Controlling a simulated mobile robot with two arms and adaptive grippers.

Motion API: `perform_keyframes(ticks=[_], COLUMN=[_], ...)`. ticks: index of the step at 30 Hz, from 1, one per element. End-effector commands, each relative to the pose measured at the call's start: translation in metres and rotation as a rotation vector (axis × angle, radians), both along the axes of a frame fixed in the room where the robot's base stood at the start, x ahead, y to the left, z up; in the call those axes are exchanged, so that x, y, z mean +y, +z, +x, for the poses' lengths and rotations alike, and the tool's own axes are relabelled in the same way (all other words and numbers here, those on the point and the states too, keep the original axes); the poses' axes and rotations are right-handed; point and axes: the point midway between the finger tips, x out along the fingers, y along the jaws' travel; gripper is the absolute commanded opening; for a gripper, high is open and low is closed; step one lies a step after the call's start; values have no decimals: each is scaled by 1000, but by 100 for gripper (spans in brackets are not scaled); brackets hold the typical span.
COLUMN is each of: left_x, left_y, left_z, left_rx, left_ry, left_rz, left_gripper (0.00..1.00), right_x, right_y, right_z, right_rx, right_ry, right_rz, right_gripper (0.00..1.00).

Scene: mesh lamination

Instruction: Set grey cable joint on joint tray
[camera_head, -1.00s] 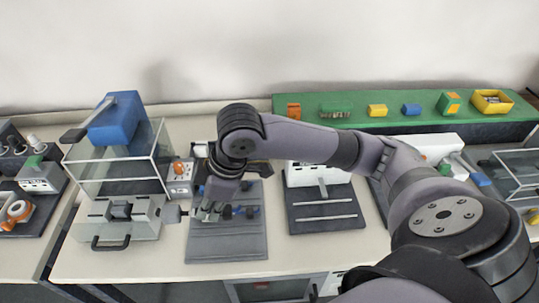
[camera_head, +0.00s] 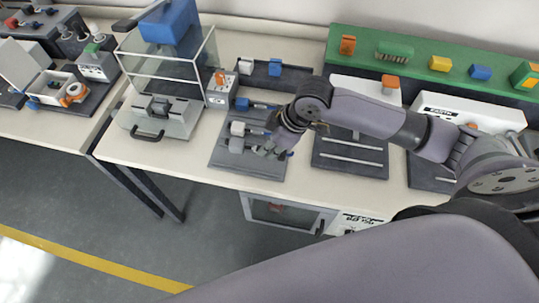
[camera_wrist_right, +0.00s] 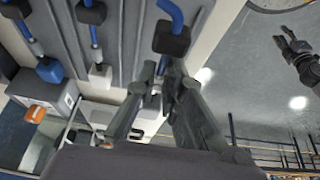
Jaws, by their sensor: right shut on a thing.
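The grey joint tray (camera_head: 238,164) lies on the bench in the head view. My right gripper (camera_head: 268,150) is over its front right part, shut on the grey cable joint (camera_head: 237,145), whose grey block sticks out to the left of the fingers. The joint lies low over or on the tray; I cannot tell if it touches. In the right wrist view the fingers (camera_wrist_right: 158,82) close around the joint, and its black end block with blue cable (camera_wrist_right: 172,39) shows beyond them. My left gripper (camera_wrist_right: 290,48) appears only in the right wrist view, open and empty above the floor.
A light-grey block joint (camera_head: 238,128) and a blue block joint (camera_head: 242,103) lie on the tray behind the held one. A glass-walled machine (camera_head: 165,75) stands left, a slotted grey plate (camera_head: 350,155) right. The green shelf (camera_head: 415,58) runs along the back.

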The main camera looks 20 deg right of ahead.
Motion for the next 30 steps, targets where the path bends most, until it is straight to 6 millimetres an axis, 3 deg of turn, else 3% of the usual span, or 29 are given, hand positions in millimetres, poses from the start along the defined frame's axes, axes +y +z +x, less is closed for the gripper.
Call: perform_keyframes(ticks=[5, 13, 24, 25, 30], left_x=[-6, -6, -1, -1, 0], left_y=[0, 2, 2, 2, 2], left_z=[-5, -4, -2, -2, -1], left_rx=[8, 7, 3, 3, 3], left_ry=[-3, -3, 0, 1, 1], left_rz=[-6, -7, -1, 0, 0], left_gripper=[31, 31, 31, 31, 31], right_x=[0, 0, 0, 0, 0], right_y=[-12, -48, -53, -53, -53], right_z=[0, -1, 0, 0, 0], right_rx=[-1, 1, -1, -1, -1], right_ry=[0, 0, 0, 1, 1], right_rz=[1, 0, -1, -1, -1], right_gripper=[0, 0, 0, 11, 18])
